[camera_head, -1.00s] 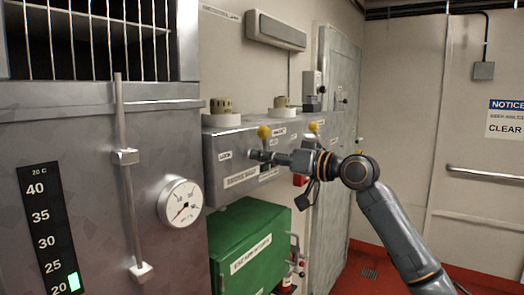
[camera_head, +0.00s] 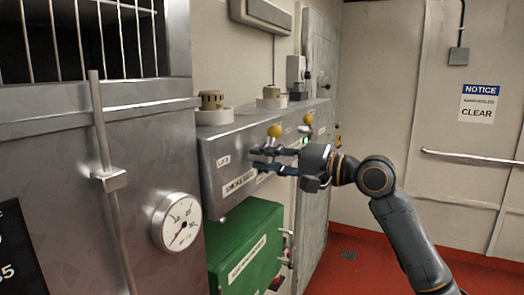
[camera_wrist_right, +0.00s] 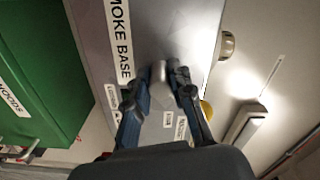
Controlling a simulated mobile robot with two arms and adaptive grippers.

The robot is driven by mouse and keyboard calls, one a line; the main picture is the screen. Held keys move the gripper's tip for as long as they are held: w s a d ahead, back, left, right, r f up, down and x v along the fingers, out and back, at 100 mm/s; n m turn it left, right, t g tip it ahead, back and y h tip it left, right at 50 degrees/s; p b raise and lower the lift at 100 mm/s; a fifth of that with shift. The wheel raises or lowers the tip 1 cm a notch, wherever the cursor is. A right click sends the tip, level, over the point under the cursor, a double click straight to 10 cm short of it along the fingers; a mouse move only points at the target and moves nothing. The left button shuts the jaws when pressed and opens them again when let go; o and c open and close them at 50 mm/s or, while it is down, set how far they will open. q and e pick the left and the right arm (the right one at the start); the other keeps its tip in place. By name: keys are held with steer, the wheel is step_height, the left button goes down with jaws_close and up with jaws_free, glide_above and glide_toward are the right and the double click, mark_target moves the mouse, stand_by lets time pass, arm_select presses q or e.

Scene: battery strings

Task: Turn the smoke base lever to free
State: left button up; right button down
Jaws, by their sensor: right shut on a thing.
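My right gripper (camera_head: 262,158) is at the box front, shut on the lever's grey part. In the right wrist view, that grey part (camera_wrist_right: 159,72) lies between the fingertips (camera_wrist_right: 162,84), and a yellow knob (camera_wrist_right: 206,109) peeks out beside the right finger. The fingers hide part of the lever. My left gripper is not in view.
A second yellow knob (camera_head: 308,119) and a green light (camera_head: 305,141) are farther right on the box. Two round detectors stand on top, the nearer one (camera_head: 212,101) at left. A green case (camera_head: 245,250) hangs below. A gauge (camera_head: 176,222) is on the left cabinet.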

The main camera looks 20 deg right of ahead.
steer(key=shift+r+m+p, duration=0.1)
steer(key=shift+m+p, duration=0.3)
steer(key=shift+m, duration=0.2)
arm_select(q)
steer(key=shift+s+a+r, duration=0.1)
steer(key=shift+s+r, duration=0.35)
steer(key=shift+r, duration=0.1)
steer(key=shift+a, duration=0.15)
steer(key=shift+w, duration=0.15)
arm_select(e)
steer(key=c, duration=1.2)
jaws_free()
steer(key=shift+o, duration=0.2)
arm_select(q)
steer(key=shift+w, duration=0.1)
arm_select(e)
steer(key=v, duration=1.2)
steer(key=shift+w, duration=0.1)
